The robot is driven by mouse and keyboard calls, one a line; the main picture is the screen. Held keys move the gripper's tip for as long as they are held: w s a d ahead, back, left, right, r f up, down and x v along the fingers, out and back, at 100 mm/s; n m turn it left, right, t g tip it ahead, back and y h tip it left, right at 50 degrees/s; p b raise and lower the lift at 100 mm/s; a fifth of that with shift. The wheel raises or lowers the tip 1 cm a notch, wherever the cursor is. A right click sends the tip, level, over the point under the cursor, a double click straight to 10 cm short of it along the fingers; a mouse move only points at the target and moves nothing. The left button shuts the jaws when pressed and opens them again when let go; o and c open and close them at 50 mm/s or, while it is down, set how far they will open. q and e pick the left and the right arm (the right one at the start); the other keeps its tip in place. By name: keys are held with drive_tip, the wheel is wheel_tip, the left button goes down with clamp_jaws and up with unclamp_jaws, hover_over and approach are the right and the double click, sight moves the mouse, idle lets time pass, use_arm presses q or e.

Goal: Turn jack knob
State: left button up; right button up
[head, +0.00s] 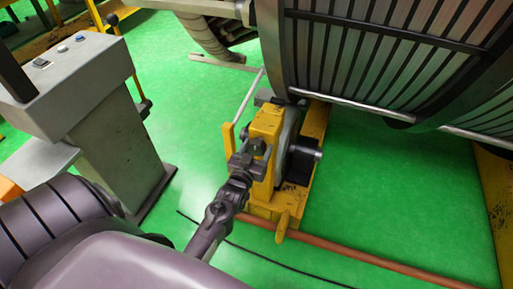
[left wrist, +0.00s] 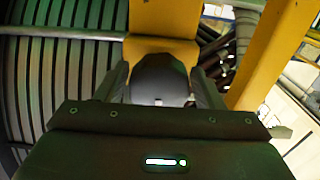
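The yellow jack (head: 265,130) stands on the green floor in the middle of the head view, beside the big stator. My left gripper (head: 248,160) is at the jack's near left side. In the left wrist view a dark rounded knob (left wrist: 160,78) sits between the two fingers of my left gripper (left wrist: 160,90), with the yellow jack frame (left wrist: 160,20) behind it. The fingers flank the knob closely; I cannot tell whether they press on it. My right gripper is not in view.
The large slatted stator (head: 370,60) fills the upper right, close to the jack. A grey control console (head: 90,100) stands at the left. A brown pipe (head: 350,253) and a black cable (head: 265,257) run along the floor.

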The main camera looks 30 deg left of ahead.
use_arm(q)
drive_tip(key=shift+o, duration=1)
drive_tip(key=v, duration=0.7)
drive_tip(key=shift+s, duration=0.4)
drive_tip(key=shift+d, duration=0.1)
